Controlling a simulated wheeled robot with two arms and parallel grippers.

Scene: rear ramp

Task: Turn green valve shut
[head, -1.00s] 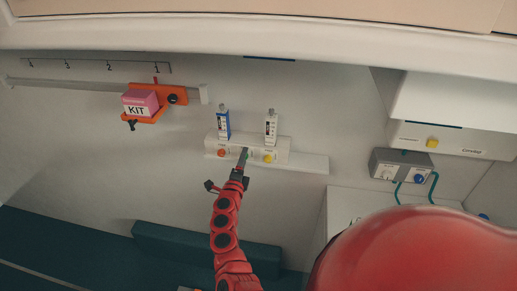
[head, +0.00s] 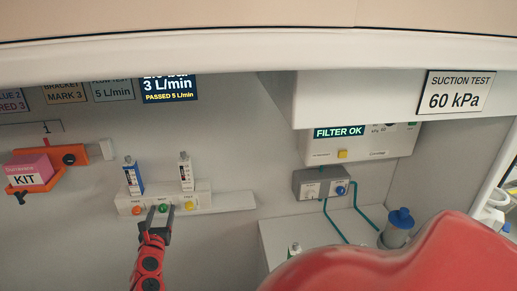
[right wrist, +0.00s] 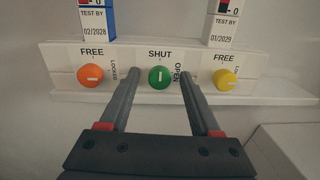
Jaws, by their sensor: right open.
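The green valve (right wrist: 159,77) is a round knob in the middle of a white wall panel (right wrist: 60,58), between an orange knob (right wrist: 90,77) and a yellow knob (right wrist: 225,80). Its white mark stands upright, towards the word SHUT above it; OPEN is printed to its right. My right gripper (right wrist: 158,90) is open, one finger on each side of the green valve with visible gaps. In the head view, the green valve (head: 163,208) shows just above the fingers of my right gripper (head: 156,228). My left gripper is out of view.
A blue flow meter (head: 133,179) and a white one (head: 186,174) stand above the panel. An orange bracket with a pink kit box (head: 27,170) is at the left. A grey box (head: 328,184) with teal hoses is at the right.

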